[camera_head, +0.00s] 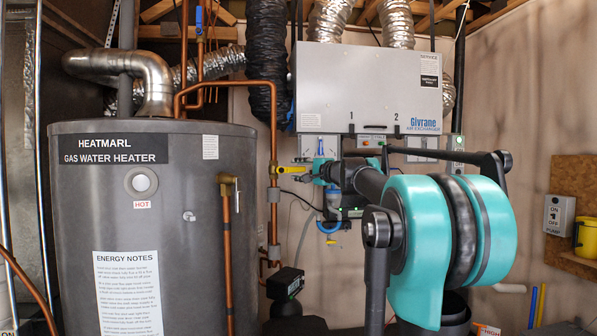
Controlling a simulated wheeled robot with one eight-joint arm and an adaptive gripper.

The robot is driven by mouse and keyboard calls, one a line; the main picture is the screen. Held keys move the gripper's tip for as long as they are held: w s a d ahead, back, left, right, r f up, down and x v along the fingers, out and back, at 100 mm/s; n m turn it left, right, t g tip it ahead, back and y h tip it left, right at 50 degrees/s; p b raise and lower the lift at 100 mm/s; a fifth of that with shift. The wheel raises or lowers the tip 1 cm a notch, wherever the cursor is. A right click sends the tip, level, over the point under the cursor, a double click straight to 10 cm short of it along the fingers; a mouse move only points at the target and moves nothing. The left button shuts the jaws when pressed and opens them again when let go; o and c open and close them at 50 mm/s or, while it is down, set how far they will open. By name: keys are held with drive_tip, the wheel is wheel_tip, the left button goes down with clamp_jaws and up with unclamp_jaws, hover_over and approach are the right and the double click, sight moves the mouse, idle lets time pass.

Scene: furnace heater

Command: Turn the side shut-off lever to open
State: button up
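A yellow lever (290,169) sticks out sideways to the right from the vertical copper pipe (274,140) beside the grey water heater. It lies about level. My arm reaches away from me toward the wall. My gripper (318,172) is at the right end of the yellow lever, close to it or touching it; I cannot tell which. The gripper is small and partly hidden by my arm, so I cannot see whether its fingers are open or shut. A brass valve (228,181) sits on the heater's right side, with a copper pipe below it.
The grey water heater (190,260) fills the left. A white air exchanger box (350,85) hangs above my gripper, with ducts over it. A small black box (285,284) sits low beside the pipe. A pump switch (559,214) is on the right wall.

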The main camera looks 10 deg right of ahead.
clamp_jaws()
drive_tip(key=shift+r, duration=0.1)
idle(0.3)
drive_tip(key=shift+a+r+n, duration=0.1)
drive_tip(key=shift+r+n, duration=0.65)
drive_tip(key=shift+n, duration=0.55)
drive_tip(key=n, duration=0.1)
drive_tip(key=r+n, duration=0.1)
drive_tip(key=shift+s+a+r+n, duration=0.2)
drive_tip(key=shift+a+r+n, duration=0.05)
drive_tip(key=shift+r+n, duration=0.05)
drive_tip(key=n, duration=0.1)
drive_tip(key=a+r+n, duration=0.1)
drive_tip(key=n, duration=0.1)
drive_tip(key=s+r+n, duration=0.1)
drive_tip(key=shift+a+r+n, duration=0.15)
drive_tip(key=shift+a+n, duration=0.15)
drive_tip(key=shift+s+a+r+n, duration=0.25)
drive_tip(key=shift+a+r+n, duration=0.15)
drive_tip(key=shift+n, duration=0.55)
drive_tip(key=shift+s+a+r+n, duration=0.25)
drive_tip(key=shift+a+n, duration=0.2)
drive_tip(key=shift+n, duration=0.5)
